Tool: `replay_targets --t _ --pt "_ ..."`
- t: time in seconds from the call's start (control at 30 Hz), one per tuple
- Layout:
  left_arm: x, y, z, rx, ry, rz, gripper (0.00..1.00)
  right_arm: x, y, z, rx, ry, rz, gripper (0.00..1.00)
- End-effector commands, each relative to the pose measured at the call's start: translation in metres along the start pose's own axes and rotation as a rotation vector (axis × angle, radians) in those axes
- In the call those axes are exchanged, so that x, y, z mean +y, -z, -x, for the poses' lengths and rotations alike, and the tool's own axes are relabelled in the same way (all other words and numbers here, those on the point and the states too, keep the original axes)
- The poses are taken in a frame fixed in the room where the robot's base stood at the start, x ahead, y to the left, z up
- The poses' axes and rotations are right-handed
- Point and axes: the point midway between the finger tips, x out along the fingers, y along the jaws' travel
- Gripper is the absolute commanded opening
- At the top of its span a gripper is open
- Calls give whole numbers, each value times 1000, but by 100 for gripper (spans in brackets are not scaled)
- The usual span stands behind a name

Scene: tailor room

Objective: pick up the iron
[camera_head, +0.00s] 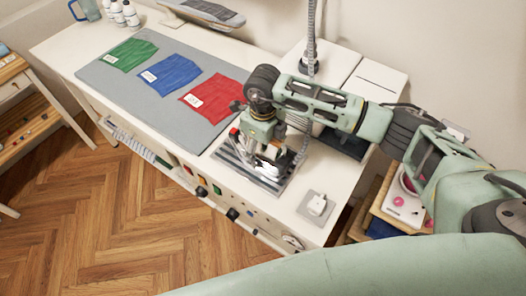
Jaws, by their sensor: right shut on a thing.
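The iron (266,169) is a small white and grey thing on a dark striped metal rest (233,154) at the near right part of the worktable. My right arm reaches in from the right, and my right gripper (262,148) is directly over the iron, shut on it. The gripper and wrist cover much of the iron, so its handle is mostly hidden. I cannot tell whether the iron touches the rest. My left gripper is not in view.
Green (128,54), blue (170,72) and red (214,97) folded cloths lie on a grey mat (150,100). White boxes (372,78) stand behind my arm.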

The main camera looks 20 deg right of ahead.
Motion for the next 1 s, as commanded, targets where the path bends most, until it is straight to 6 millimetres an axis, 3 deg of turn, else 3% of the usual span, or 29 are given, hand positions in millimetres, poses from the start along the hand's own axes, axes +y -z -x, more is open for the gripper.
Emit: replay_targets --t 0.1,0.47,0.77,1.0 --pt "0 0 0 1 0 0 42 -1 0 0 1 2 -1 14" --pt "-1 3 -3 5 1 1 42 -2 -3 8 -10 3 0 14" --pt "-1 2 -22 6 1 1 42 -2 -3 44 -13 6 1 14" --pt "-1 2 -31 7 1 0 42 16 24 61 -11 4 3 14"
